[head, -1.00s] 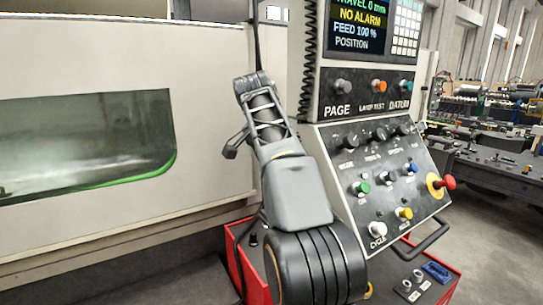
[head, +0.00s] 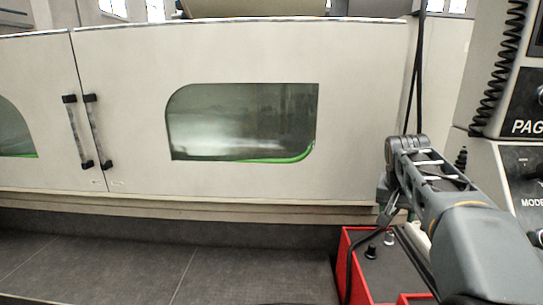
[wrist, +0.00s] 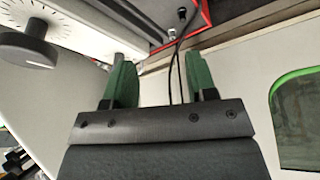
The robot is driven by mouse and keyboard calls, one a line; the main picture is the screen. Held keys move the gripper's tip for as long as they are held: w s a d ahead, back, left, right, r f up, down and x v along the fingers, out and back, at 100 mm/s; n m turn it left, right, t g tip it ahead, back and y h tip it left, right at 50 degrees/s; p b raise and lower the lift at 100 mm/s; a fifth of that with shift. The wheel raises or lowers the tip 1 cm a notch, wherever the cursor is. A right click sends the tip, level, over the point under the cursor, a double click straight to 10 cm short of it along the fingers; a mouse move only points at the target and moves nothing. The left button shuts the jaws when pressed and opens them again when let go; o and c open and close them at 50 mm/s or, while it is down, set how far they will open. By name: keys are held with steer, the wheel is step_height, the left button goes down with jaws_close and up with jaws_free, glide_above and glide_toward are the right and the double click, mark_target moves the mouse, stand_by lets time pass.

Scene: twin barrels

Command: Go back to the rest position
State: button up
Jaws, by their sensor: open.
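My gripper (wrist: 160,72) shows in the wrist view as two green fingers set well apart, with nothing between them. Behind the gap are two dark cables and a pale machine surface. In the head view my gripper (head: 387,212) hangs small and partly hidden at the end of my grey arm, at the right, in front of the machine and above the red box. Its fingers are too small to read there. No contact with anything is visible.
The control panel (head: 508,165) stands close on the right; its dial (wrist: 30,48) shows in the wrist view. The red box (head: 385,275) lies below my arm. The white machine front (head: 360,120), with a window (head: 243,120) and door handles (head: 85,130), spans behind. Dark floor (head: 180,265) is clear at left.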

steer(key=s+a+f+n+t+y+b, duration=0.1)
steer(key=s+a+f+n, duration=0.5)
steer(key=s+a+f, duration=0.8)
steer(key=s+f+y+b, duration=0.1)
steer(key=s+f+b, duration=0.1)
steer(key=s+f, duration=0.1)
steer(key=shift+n+t+y, duration=0.3)
steer(key=shift+f, duration=0.1)
